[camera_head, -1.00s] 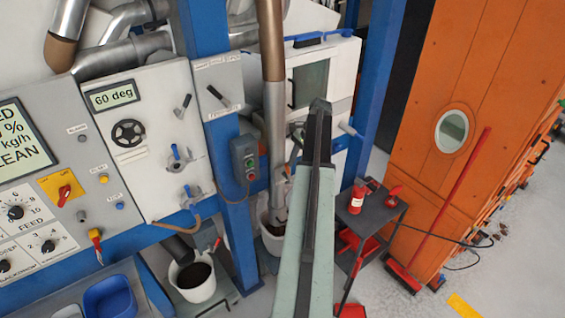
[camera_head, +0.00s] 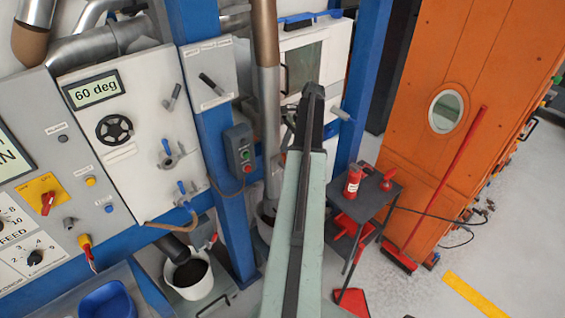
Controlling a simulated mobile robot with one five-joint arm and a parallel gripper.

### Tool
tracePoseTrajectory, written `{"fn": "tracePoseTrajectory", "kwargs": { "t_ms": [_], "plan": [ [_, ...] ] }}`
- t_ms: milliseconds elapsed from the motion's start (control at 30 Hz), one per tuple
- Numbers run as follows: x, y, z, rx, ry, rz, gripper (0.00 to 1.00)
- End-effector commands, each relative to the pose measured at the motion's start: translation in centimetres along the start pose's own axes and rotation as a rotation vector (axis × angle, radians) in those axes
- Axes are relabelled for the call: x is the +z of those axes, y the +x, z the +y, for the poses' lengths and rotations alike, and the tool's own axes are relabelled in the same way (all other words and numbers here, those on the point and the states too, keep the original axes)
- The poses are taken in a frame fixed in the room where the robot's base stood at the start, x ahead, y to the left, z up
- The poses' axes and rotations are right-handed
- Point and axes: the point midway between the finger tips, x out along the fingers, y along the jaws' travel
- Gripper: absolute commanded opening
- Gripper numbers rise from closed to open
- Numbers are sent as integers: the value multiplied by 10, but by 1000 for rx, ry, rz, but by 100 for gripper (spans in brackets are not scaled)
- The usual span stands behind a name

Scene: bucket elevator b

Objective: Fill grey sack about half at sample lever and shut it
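No grey sack shows that I can make out. A dark-handled lever (camera_head: 213,85) sits on a narrow white panel under a label too small to read. A second dark lever (camera_head: 173,97) and two blue-handled valves, an upper one (camera_head: 168,152) and a lower one (camera_head: 186,190), are on the white panel to its left. I cannot tell which is the sample lever. My arm reaches up from the bottom centre, its dark far end in front of the machine. My gripper does not show, so its fingers and anything in them are hidden.
A white bucket (camera_head: 190,277) with dark contents stands under a spout. A grey cart (camera_head: 372,200) carries a red bottle (camera_head: 353,182). A red broom (camera_head: 440,185) leans on the orange cabinet (camera_head: 395,130). A blue post (camera_head: 230,225) stands beside the bucket.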

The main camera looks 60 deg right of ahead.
Motion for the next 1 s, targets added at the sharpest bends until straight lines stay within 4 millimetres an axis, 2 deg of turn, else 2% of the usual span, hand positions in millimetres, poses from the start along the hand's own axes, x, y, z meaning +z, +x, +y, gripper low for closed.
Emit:
{"fn": "tracePoseTrajectory", "kwargs": {
  "t_ms": [33,200,500,633,1000],
  "plan": [
    [-3,19,1,0,-1,0,38],
    [-2,43,1,0,0,0,38],
    [1,43,0,0,-1,0,38],
    [1,43,0,0,-1,0,2],
    [1,44,-1,0,-2,1,0]
  ]
}}
